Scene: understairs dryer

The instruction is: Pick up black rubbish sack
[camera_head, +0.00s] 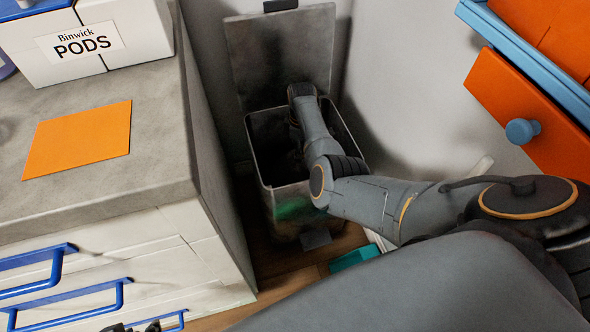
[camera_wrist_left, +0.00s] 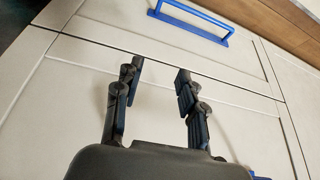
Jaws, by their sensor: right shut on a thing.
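A grey metal bin (camera_head: 277,200) stands open on the floor between the counter and the wall, its lid (camera_head: 285,55) raised against the wall. My right arm bends over the rim, and my right gripper (camera_head: 296,138) is down inside the bin, mostly hidden by shadow and the arm. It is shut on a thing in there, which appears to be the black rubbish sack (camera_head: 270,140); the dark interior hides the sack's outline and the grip. My left gripper (camera_wrist_left: 159,74) is open and empty in front of the pale drawer fronts; its tips also show at the head view's bottom edge (camera_head: 145,327).
The grey counter (camera_head: 150,180) at left bears an orange sheet (camera_head: 78,138) and a white PODS box (camera_head: 90,50). Blue handles (camera_head: 70,305) stick out below. An orange drawer (camera_head: 525,110) with a blue knob juts out at right. A teal object (camera_head: 354,258) lies by the bin.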

